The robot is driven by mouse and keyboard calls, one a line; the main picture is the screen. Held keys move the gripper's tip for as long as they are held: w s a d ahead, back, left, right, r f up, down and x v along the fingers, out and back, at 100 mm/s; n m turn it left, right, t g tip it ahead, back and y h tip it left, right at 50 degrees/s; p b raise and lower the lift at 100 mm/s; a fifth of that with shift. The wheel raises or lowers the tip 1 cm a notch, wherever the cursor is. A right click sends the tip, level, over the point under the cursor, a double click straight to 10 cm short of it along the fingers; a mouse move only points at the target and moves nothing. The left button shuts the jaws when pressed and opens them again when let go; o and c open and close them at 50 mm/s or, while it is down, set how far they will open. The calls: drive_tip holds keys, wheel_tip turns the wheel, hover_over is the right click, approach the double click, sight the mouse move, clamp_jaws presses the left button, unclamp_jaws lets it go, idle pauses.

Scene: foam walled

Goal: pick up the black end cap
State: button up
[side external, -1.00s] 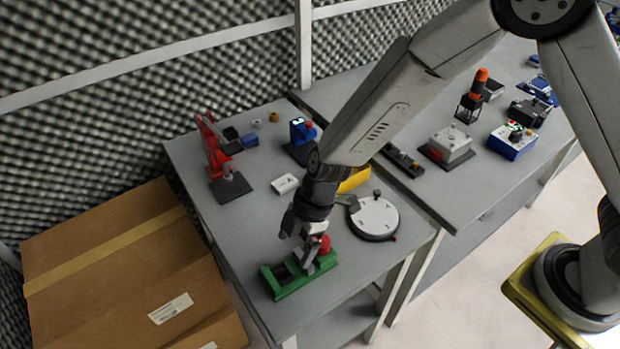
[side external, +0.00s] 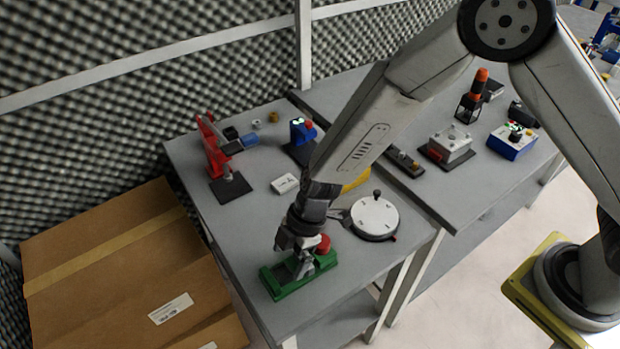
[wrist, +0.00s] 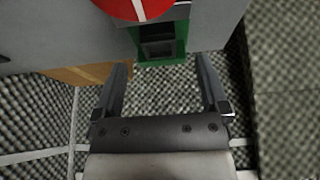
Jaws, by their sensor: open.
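A green fixture (side external: 284,290) stands near the front edge of the nearer table, with a red knob (side external: 323,243) at its right. My gripper (side external: 303,268) is low over this fixture, its fingers in front of the fixture's middle. In the wrist view my gripper (wrist: 162,62) is open, with nothing between its fingers. Ahead of the fingers, the green fixture (wrist: 176,50) holds a dark square part or pocket (wrist: 157,46); I cannot tell whether this is the black end cap. A small black piece (side external: 231,133) also lies at the back near the red stand.
A round white plate (side external: 374,216) with a knob stands right of the gripper. The red stand (side external: 213,148), a blue cylinder (side external: 249,140) and a white block (side external: 285,184) are farther back. A cardboard box (side external: 110,260) is left of the table. The table's left front is clear.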

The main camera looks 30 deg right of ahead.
sight(281, 273)
drive_tip(key=shift+x, duration=2.15)
drive_tip(key=shift+r, duration=0.1)
clamp_jaws()
